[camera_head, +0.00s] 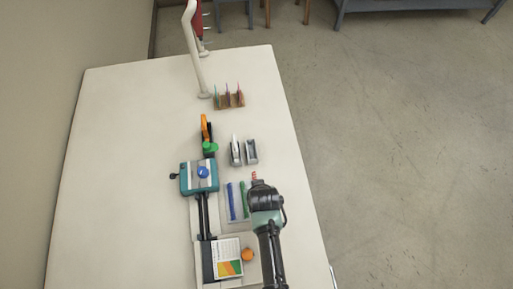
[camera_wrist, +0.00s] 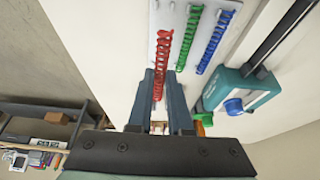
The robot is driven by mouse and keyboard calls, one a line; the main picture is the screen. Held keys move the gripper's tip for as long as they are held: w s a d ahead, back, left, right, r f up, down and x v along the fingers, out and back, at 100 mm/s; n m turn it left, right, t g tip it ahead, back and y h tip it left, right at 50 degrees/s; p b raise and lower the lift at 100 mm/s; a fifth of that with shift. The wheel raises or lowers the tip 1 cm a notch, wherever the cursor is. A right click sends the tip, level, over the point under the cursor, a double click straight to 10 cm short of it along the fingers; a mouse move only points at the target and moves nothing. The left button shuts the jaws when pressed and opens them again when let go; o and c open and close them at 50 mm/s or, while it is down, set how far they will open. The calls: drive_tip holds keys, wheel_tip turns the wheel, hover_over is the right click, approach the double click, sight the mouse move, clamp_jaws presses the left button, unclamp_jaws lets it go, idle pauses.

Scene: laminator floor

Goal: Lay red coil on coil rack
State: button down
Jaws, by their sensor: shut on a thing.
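A red coil (camera_wrist: 161,55) is held upright in the picture between the two fingers of my gripper (camera_wrist: 160,82) in the wrist view. In the head view, only a small red end of the coil (camera_head: 254,176) shows beyond my gripper (camera_head: 263,186); my arm hides the rest. The coil rack (camera_wrist: 178,18) is a pale plate bearing a green coil (camera_wrist: 189,38) and a blue coil (camera_wrist: 216,42). The red coil lies over the rack's left side in the wrist view, beside the green one. I cannot tell whether it touches the rack. The rack also shows in the head view (camera_head: 238,188).
A teal device (camera_head: 186,181) with a blue knob stands left of the rack. A sheet with a coloured chart (camera_head: 226,250) and an orange knob (camera_head: 247,255) are in front. Grey tools (camera_head: 236,151) stand behind. The table's left side is clear.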

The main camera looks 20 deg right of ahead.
drive_tip(key=shift+d+f+b, duration=0.15)
drive_tip(key=shift+f+b, duration=0.55)
drive_tip(key=shift+f, duration=0.05)
drive_tip(key=shift+f+b, duration=2.3)
drive_tip(key=shift+f, duration=0.2)
drive_tip(key=c, duration=0.8)
unclamp_jaws()
drive_tip(key=shift+o, duration=0.2)
drive_tip(key=v, duration=1.3)
